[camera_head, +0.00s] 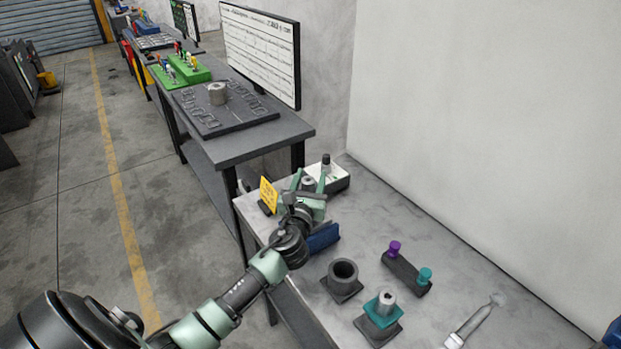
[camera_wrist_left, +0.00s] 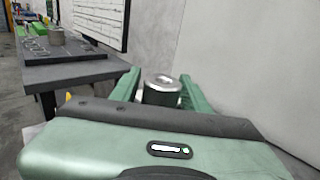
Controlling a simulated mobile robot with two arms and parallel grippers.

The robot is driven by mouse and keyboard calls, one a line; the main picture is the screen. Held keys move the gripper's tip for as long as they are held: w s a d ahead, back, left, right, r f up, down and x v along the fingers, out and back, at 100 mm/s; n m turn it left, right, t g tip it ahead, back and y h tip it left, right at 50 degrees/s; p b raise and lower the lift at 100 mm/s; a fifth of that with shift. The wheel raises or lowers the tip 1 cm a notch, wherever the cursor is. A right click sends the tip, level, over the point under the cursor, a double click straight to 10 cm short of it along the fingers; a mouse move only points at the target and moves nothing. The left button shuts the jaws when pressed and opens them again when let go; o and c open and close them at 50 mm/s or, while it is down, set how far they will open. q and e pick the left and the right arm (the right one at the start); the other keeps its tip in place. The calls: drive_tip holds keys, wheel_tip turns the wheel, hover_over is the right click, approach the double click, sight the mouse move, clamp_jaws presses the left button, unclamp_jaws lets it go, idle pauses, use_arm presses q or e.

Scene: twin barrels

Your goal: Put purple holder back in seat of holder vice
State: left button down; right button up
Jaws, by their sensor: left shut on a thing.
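My left gripper (camera_head: 308,200) is over the far left part of the grey bench, with its green fingers shut on a grey metal-topped cylinder (camera_wrist_left: 162,92). The cylinder stands between the fingers in the left wrist view; its lower part is hidden, and no purple shows on it. A small purple knob (camera_head: 394,248) stands on a dark block (camera_head: 408,272) beside a teal knob (camera_head: 425,275). I cannot tell which thing is the holder vice. A dark open-topped round socket (camera_head: 343,272) stands on a square base, its opening empty. My right gripper is not in view.
A teal holder with a grey cylinder (camera_head: 386,300) sits on a dark base. A blue block (camera_head: 322,238) is just below the gripper. A yellow sign (camera_head: 268,195) and a white box (camera_head: 335,178) are close to it. A pale tool (camera_head: 474,322) lies at front right.

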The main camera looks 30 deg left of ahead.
sight(311, 191)
use_arm(q)
drive_tip(key=shift+f+b, duration=1.8)
drive_tip(key=shift+f, duration=0.45)
drive_tip(key=shift+r, duration=0.1)
drive_tip(key=shift+r+p, duration=0.3)
drive_tip(key=shift+p, duration=0.25)
drive_tip(key=shift+r+p, duration=1.55)
drive_tip(key=shift+p, duration=0.4)
idle(0.6)
drive_tip(key=shift+f+b, duration=1.65)
drive_tip(key=shift+f, duration=0.25)
drive_tip(key=c, duration=0.6)
unclamp_jaws()
drive_tip(key=shift+d+f, duration=0.1)
drive_tip(key=shift+f, duration=0.05)
drive_tip(key=shift+c, duration=0.2)
